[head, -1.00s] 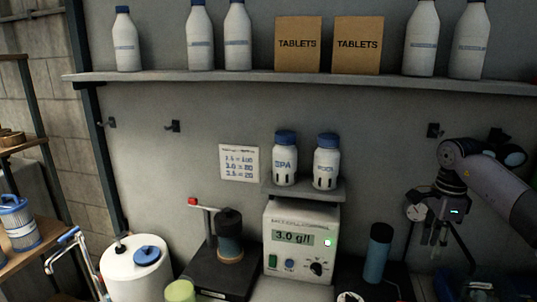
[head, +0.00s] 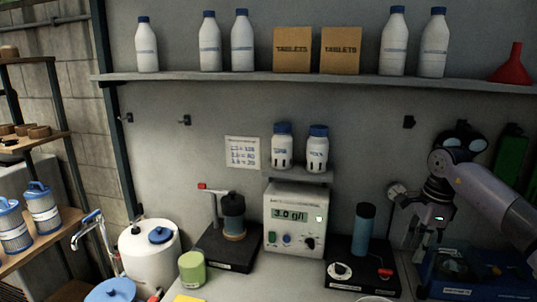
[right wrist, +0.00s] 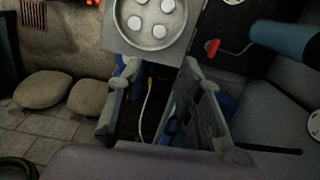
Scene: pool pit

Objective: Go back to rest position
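My right gripper (head: 422,240) hangs at the right side of the head view, in front of the wall and beside the blue crate (head: 450,291). In the right wrist view its two fingers (right wrist: 160,105) stand apart with nothing held between them. A dark gap with blue parts and a pale cable shows beyond them. My left gripper is in neither view.
A shelf (head: 300,80) carries bottles, tablet boxes and a red funnel (head: 512,66). Stones (right wrist: 45,90) lie at left in the wrist view.

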